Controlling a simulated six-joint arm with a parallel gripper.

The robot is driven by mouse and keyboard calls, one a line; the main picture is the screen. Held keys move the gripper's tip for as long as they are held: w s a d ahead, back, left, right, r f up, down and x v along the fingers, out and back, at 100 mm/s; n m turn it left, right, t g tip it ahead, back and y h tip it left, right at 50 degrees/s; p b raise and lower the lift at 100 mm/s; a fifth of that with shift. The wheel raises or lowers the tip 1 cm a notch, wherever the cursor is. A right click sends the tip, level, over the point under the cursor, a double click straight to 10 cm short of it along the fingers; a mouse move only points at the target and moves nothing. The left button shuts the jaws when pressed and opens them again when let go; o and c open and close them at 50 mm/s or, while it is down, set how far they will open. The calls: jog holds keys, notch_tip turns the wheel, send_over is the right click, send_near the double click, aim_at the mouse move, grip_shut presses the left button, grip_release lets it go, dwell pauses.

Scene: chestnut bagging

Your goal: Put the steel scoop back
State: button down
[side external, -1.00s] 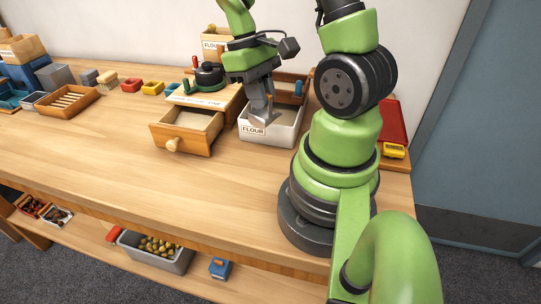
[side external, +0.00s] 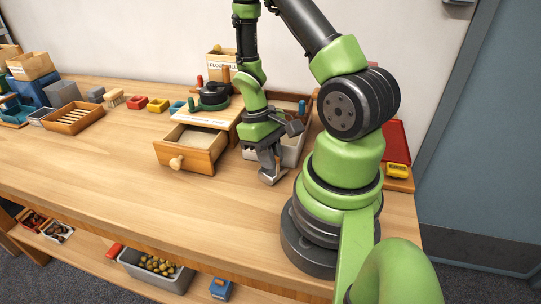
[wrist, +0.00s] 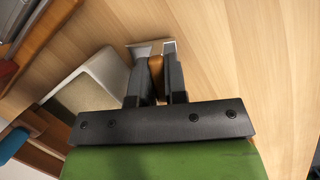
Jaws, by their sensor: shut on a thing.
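My gripper (side external: 267,160) is shut on the wooden handle (wrist: 156,75) of the steel scoop, fingers pointing down. The scoop's metal part (side external: 272,178) shows just below the fingertips, low over the bench in front of the flour bin; it also shows past the fingertips in the wrist view (wrist: 143,50). I cannot tell whether it touches the wood. The flour bin (side external: 294,154) is white and mostly hidden behind my gripper in the side view. In the wrist view the bin (wrist: 100,72) lies just left of my fingers, with pale flour inside.
An open wooden drawer (side external: 190,152) with pale contents juts out left of my gripper, under a stand with a dark round device (side external: 214,94). A red case and yellow box (side external: 398,171) lie right of my base. The bench front (side external: 130,180) is clear.

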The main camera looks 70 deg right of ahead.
jog(key=c, duration=1.1)
grip_release()
jog(key=shift+f, duration=0.1)
jog(key=shift+c, duration=0.2)
jog(key=w+a+r+t+h, duration=0.1)
jog(key=w+a+r+t, duration=0.15)
jog(key=r, duration=0.75)
jog(key=w+a+r+t, duration=0.2)
jog(key=a+r, duration=0.1)
jog(key=r, duration=0.7)
jog(key=s+a+r+t+y, duration=0.1)
jog(key=s+a+r+t, duration=0.3)
jog(key=a+r+t, duration=0.2)
jog(key=shift+s+a+r+n+y, duration=0.3)
jog(key=shift+a+r, duration=0.15)
jog(key=shift+a, duration=0.95)
